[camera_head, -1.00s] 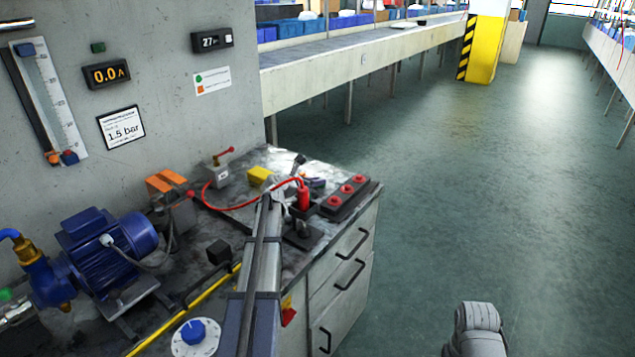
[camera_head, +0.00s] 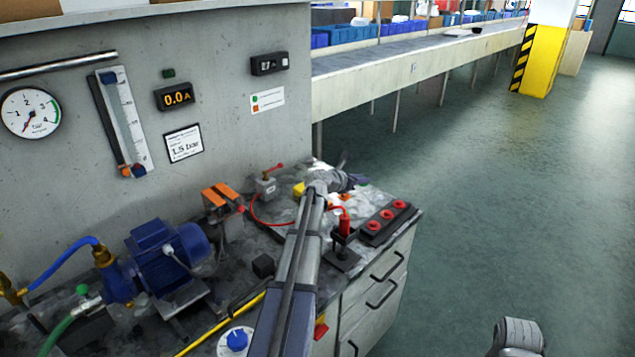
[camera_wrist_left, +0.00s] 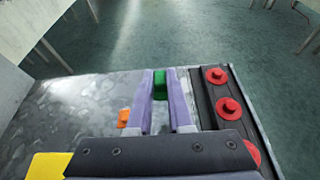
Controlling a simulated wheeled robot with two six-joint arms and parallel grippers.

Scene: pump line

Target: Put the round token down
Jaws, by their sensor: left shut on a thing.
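My left gripper (camera_wrist_left: 162,98) shows in the left wrist view with two purple fingers shut on a green piece, which I take to be the round token (camera_wrist_left: 159,84). Its full shape is hidden between the fingers. In the head view the left gripper (camera_head: 357,181) is over the far right part of the bench top (camera_head: 375,195), and the token cannot be made out there. Whether the token touches the bench is unclear. My right gripper is not in view.
A dark strip with red buttons (camera_head: 388,215) is right of the gripper. A small orange piece (camera_wrist_left: 124,118) lies left of the fingers. A yellow block (camera_head: 299,188) and a red-handled plug in a stand (camera_head: 344,225) are near my arm.

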